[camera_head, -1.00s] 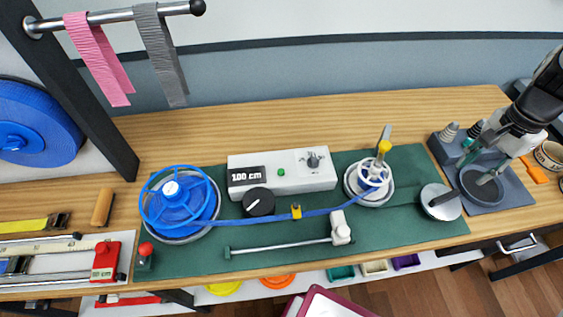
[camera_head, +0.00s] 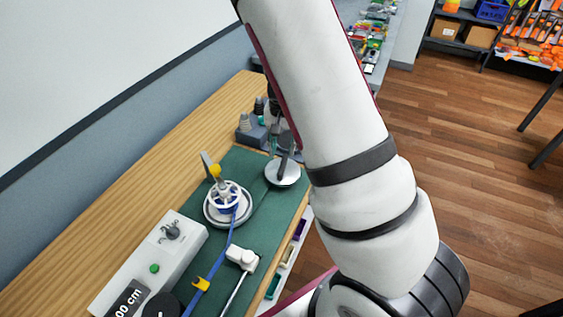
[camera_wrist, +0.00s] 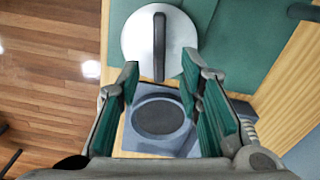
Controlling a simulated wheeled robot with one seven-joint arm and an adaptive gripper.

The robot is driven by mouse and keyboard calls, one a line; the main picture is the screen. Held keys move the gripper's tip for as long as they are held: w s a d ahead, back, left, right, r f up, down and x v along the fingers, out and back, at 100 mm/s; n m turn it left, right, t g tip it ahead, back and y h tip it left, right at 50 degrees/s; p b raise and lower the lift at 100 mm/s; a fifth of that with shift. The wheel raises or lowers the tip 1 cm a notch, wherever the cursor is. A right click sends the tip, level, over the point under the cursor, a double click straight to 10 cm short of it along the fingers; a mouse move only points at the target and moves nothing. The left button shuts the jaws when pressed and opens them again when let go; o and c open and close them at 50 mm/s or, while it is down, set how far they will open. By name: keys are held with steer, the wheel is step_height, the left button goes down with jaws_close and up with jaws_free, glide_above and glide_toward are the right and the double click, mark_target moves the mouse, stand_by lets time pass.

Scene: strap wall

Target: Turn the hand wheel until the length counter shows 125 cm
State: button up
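The white length counter box (camera_head: 160,262) is at the lower left of the head view. Its display (camera_head: 128,300) is cut off by the frame, with only "00 cm" readable. A small white spoked wheel (camera_head: 224,197) with a yellow-topped post stands on the green mat, and the blue strap (camera_head: 213,262) runs to it. The large blue spoked wheel is outside both current views.
The silver disc (camera_head: 283,172) sits on the green mat (camera_head: 262,215) in the head view. A white slider (camera_head: 242,257) on a rod lies beside the strap. Grey cones stand near the dark block. My arm covers the middle of the head view. Wooden floor is free at right.

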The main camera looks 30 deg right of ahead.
mark_target(283, 164)
steer(key=shift+f, duration=3.25)
steer(key=shift+c, duration=0.5)
jaws_close()
